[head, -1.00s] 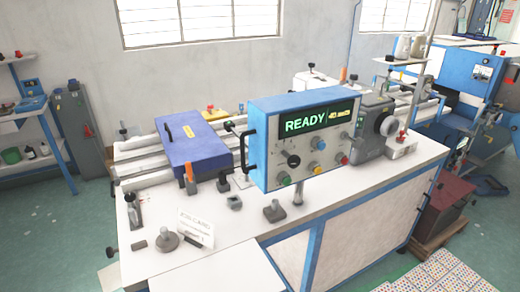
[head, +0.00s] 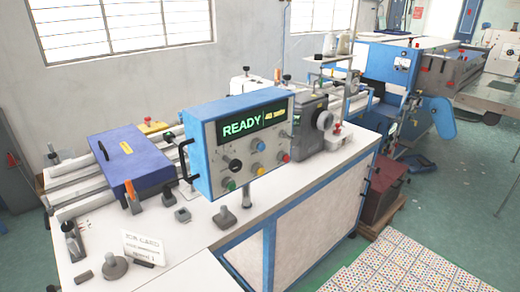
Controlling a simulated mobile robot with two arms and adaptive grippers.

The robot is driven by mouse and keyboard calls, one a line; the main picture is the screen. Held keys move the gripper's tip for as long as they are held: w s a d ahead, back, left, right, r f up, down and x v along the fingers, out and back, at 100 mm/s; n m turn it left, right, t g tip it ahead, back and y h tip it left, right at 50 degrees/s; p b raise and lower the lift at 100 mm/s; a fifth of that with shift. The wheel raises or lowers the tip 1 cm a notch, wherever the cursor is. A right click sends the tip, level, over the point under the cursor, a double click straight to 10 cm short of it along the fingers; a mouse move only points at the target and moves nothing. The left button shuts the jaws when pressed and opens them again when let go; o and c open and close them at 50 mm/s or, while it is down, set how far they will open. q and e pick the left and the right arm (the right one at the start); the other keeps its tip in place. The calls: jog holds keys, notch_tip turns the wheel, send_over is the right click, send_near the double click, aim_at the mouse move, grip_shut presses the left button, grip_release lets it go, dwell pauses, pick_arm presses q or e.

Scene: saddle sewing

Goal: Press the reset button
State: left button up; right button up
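A blue-framed control box (head: 203,152) stands on a post above the white bench. Its lit screen (head: 252,127) reads READY in green, with smaller yellow text beside it. Below the screen are a black knob (head: 235,164), a green button (head: 231,184), a red button (head: 285,158) and a couple of small blue controls (head: 257,169). Labels on the panel are too small to read, so I cannot tell which one is the reset button. Neither of my grippers is in view.
The white bench (head: 205,240) carries a blue cover box (head: 131,160), a grey machine head (head: 311,122), a job card (head: 143,247) and small metal parts. A black handle (head: 186,160) sticks out at the box's left. Green floor (head: 440,200) is open at right.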

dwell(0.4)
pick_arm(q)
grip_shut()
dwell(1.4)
